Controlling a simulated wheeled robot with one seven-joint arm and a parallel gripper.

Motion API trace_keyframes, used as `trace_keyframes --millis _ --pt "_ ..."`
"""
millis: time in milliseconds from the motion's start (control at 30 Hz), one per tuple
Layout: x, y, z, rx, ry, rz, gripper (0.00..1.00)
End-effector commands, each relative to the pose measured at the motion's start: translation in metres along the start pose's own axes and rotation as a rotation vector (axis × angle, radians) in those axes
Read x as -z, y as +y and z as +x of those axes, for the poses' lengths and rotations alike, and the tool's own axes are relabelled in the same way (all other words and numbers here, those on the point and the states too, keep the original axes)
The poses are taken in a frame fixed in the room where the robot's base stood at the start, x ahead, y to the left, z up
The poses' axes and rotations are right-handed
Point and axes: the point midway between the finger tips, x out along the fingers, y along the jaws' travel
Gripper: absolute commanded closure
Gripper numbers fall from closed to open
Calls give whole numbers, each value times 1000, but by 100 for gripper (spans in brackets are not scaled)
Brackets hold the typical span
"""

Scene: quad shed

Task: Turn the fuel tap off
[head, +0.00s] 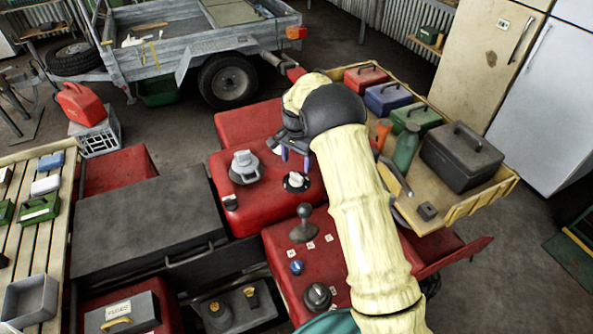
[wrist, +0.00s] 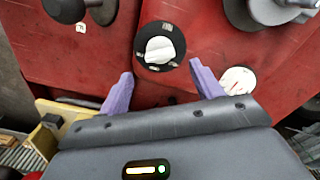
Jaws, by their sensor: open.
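The round black plate with a white knob, apparently the fuel tap (head: 296,181), sits on the red bodywork. It also shows in the wrist view (wrist: 160,50), with small pale marks around the knob that are too small to read. I cannot tell which mark the knob points to. My gripper (head: 295,157) is open and empty, its purple fingers just beyond the tap in the head view. In the wrist view my gripper (wrist: 160,92) has its fingertips apart, one to each side below the knob, and no contact shows.
A white dial with a red mark (wrist: 237,82) lies beside the right finger. A grey cap (head: 245,166) stands left of the tap, and a gear lever (head: 304,225) stands nearer. A wooden tray (head: 460,208) with toolboxes is at right.

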Motion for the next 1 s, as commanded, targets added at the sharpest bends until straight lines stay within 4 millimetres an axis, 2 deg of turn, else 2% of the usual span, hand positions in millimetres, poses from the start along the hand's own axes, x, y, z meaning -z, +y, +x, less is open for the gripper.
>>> trace_keyframes --millis 200,333,500,700,767,933,1000 --pt "0 0 37 -2 -2 0 35" --pt "0 0 53 -1 -1 0 35" --pt "0 0 61 1 0 0 35" --pt "0 0 61 1 1 1 35" --pt "0 0 61 1 1 1 44" --pt "0 0 61 1 1 1 78" --pt "0 0 61 2 1 1 79"
